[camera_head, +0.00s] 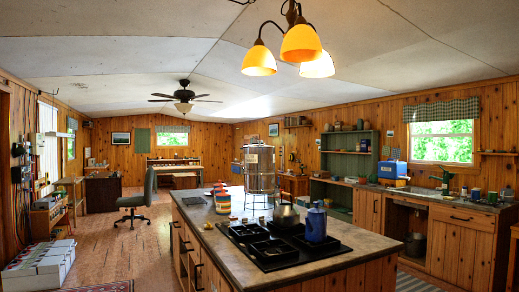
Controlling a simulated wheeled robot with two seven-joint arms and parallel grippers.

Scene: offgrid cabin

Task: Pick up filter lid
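A tall metal cylinder that looks like a water filter (259,170) stands upright on a wire stand (260,200) on the kitchen island (190,213). What appears to be its lid (258,143) sits on top of the cylinder. The lid is small and its details are hard to make out. Neither of my grippers shows in the head view.
A dark stovetop (268,252) with a kettle (286,216) and a blue pot (316,224) is at the island's front. Striped cups (222,202) stand left of the filter. An office chair (138,198) is at left. Open floor (110,250) lies left of the island.

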